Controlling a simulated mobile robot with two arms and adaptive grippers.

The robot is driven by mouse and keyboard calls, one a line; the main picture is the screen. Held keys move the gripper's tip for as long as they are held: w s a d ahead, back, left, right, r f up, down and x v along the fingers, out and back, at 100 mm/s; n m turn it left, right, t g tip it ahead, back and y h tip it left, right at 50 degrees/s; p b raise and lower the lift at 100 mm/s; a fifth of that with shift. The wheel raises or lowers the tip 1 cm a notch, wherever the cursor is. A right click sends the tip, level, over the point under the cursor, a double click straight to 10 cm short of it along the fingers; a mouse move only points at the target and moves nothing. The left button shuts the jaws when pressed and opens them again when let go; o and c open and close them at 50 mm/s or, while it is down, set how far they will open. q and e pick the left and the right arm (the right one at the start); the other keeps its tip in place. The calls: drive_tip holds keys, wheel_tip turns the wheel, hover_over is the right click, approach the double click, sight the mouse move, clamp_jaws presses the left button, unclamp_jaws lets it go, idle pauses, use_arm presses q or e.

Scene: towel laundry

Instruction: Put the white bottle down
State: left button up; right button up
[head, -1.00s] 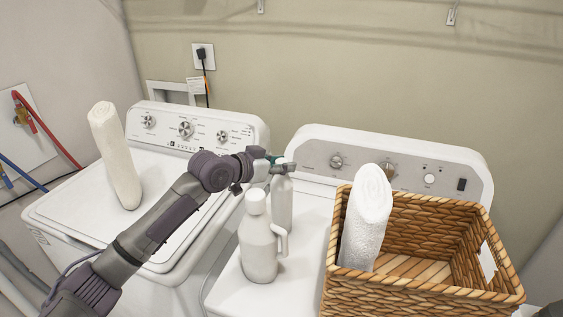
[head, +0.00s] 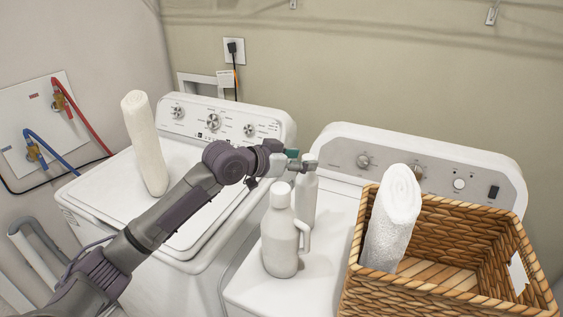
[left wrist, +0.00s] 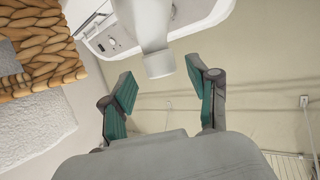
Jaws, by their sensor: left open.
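A slim white bottle (head: 307,203) stands upright on the right-hand white machine, partly hidden behind a white jug with a handle (head: 281,240). My left gripper (head: 305,160) is at the top of the slim bottle. In the left wrist view my left gripper (left wrist: 160,82) is open, with green-padded fingers spread apart. A white bottle (left wrist: 155,30) shows there with its capped end near the gap between the fingertips; I see no finger pressing on it. My right gripper is not in view.
A wicker basket (head: 448,289) with a rolled white towel (head: 391,225) stands on the right of the machine top (head: 250,277). Another rolled towel (head: 146,145) stands on the left machine (head: 100,189). Control panels rise behind.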

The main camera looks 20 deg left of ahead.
use_arm(q)
drive_tip(key=b+v, duration=0.2)
drive_tip(key=v, duration=0.7)
